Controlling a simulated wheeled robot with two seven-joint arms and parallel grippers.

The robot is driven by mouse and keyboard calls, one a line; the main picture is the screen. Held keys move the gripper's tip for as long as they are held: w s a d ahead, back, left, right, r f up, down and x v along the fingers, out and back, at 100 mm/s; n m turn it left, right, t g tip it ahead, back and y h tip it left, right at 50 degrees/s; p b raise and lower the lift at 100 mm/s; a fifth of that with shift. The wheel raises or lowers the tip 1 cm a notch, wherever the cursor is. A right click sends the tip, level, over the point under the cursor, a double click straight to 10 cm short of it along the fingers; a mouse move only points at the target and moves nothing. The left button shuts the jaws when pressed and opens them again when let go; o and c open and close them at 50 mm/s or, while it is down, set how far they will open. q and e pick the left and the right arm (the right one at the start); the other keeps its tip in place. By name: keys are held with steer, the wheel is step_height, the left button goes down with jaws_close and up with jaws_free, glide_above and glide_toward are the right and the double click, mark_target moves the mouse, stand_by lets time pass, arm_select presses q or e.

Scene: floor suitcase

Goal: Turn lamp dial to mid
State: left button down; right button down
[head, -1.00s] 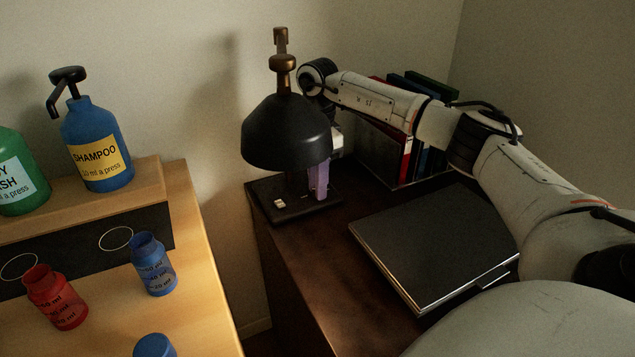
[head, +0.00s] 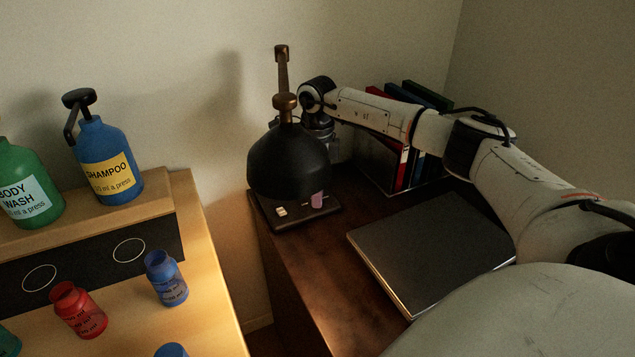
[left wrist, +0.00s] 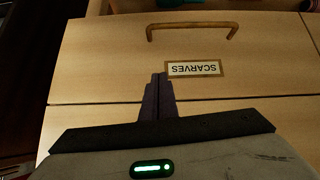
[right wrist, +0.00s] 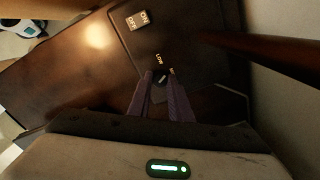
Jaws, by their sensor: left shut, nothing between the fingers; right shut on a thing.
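The lamp has a black shade (head: 288,165) on a bronze stem above a dark base (head: 268,216) on the dark desk. In the right wrist view, the base carries a small dark dial (right wrist: 162,78) beside a "LOW" label; a second label is partly covered by a finger. My right gripper (right wrist: 165,76) is shut on the dial, which is mostly hidden between the fingertips. In the head view, one purple fingertip (head: 317,200) shows below the shade. My left gripper (left wrist: 157,78) is shut and empty, over a wooden drawer front labelled "SCARVES" (left wrist: 194,68).
The base has a white ON/OFF switch (right wrist: 138,20). Several binders (head: 400,165) stand behind the arm. Shampoo (head: 108,165) and body wash (head: 30,185) bottles stand on a wooden unit at left.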

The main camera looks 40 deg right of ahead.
steer(key=m+p, duration=0.3)
steer(key=m, duration=0.2)
steer(key=shift+r, duration=0.1)
steer(key=shift+m, duration=0.4)
steer(key=c, duration=1.6)
jaws_free()
step_height(320, 180, up, 8)
steer(key=shift+f, duration=0.25)
steer(key=shift+f, duration=0.1)
